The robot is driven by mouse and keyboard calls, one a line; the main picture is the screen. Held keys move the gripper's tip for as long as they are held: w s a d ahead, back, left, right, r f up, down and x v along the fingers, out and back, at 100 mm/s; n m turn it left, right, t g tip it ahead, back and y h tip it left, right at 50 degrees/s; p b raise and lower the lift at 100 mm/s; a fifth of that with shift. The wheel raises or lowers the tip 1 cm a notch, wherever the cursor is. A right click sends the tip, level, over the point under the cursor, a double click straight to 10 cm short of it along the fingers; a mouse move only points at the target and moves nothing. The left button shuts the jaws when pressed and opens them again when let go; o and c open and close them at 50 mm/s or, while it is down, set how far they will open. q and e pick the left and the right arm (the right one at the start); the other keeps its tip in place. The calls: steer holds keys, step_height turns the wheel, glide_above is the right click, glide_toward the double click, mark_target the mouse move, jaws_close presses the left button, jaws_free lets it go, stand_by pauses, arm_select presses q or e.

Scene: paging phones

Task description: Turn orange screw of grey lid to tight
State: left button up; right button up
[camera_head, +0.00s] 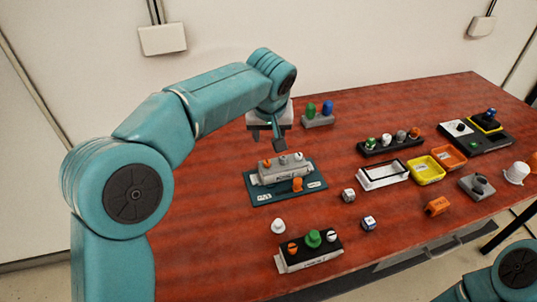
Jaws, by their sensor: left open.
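The grey lid (283,170) sits on a dark teal tray (262,198) left of the table's middle. Its top carries an orange screw (267,163) at the left, with a grey one and a white one to the right. My left gripper (279,143) hangs open just above and behind the lid, pointing down, apart from the screws. The slot direction of the orange screw is too small to tell. My right gripper is out of the picture; only part of that arm shows at the lower right.
A black-topped block (309,258) with orange, green and white knobs stands in front. A white knob (278,226) and dice (348,196) stand nearby. Yellow (427,181) and orange trays lie to the right. A grey block (318,123) with blue and green pegs stands behind.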

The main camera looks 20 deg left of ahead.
mark_target(267, 161)
arm_select(q)
steer(key=x, duration=0.4)
steer(key=p+x, duration=0.1)
steer(key=x, duration=0.4)
steer(key=s+x, duration=0.1)
steer(key=x, duration=0.4)
steer(key=shift+a, duration=0.2)
steer(key=shift+w+d+f, duration=0.15)
steer(key=shift+w+f, duration=0.25)
steer(key=shift+w, duration=0.05)
steer(key=shift+s+r, duration=0.1)
steer(key=shift+s, duration=0.15)
steer(key=c, duration=0.4)
jaws_close()
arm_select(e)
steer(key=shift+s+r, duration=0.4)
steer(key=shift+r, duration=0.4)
